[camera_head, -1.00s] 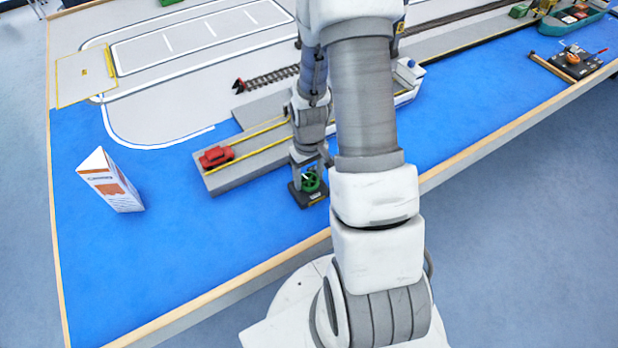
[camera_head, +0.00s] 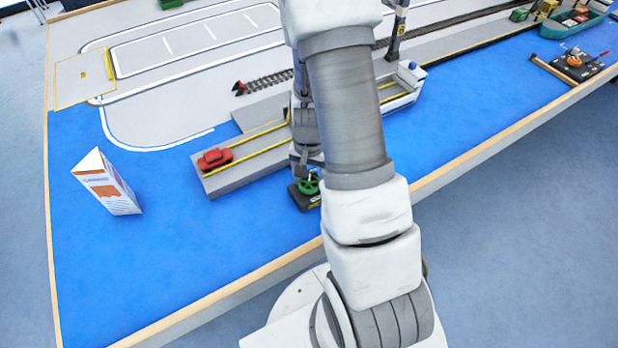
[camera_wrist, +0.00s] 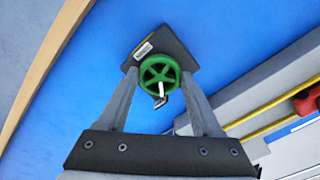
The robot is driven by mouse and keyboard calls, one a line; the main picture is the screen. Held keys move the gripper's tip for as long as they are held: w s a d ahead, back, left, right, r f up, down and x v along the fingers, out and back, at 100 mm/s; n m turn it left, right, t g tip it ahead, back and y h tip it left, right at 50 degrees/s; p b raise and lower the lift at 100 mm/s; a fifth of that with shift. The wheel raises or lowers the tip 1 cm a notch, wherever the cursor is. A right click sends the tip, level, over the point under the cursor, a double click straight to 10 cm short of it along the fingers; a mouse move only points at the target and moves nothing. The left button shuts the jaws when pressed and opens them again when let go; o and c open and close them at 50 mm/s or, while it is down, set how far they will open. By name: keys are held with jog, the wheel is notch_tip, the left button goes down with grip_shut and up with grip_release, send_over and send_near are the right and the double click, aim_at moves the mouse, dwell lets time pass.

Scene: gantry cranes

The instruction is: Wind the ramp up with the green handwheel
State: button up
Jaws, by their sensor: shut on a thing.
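The green handwheel (camera_head: 308,185) stands on a dark base (camera_head: 300,198) by the near side of the grey quay. In the wrist view the handwheel (camera_wrist: 147,78) lies between the two fingertips of my gripper (camera_wrist: 160,76), which is shut on its rim from both sides. A pale crank pin and a small dark metal part show at the wheel's lower edge there.
A red car (camera_head: 214,158) stands on the grey quay (camera_head: 222,182) between yellow lines. A white boat (camera_head: 402,92) lies to the right, partly behind my arm. A white and orange box (camera_head: 108,182) stands on the blue surface at left. The table's wooden edge (camera_head: 215,295) runs nearby.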

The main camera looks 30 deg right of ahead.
aim_at(309, 182)
jog(key=shift+m, duration=0.5)
jog(key=o, duration=1.4)
jog(key=shift+c, duration=0.2)
jog(key=shift+r, duration=0.1)
notch_tip(309, 182, up, 17)
jog(key=p, duration=0.3)
jog(key=shift+r, duration=0.15)
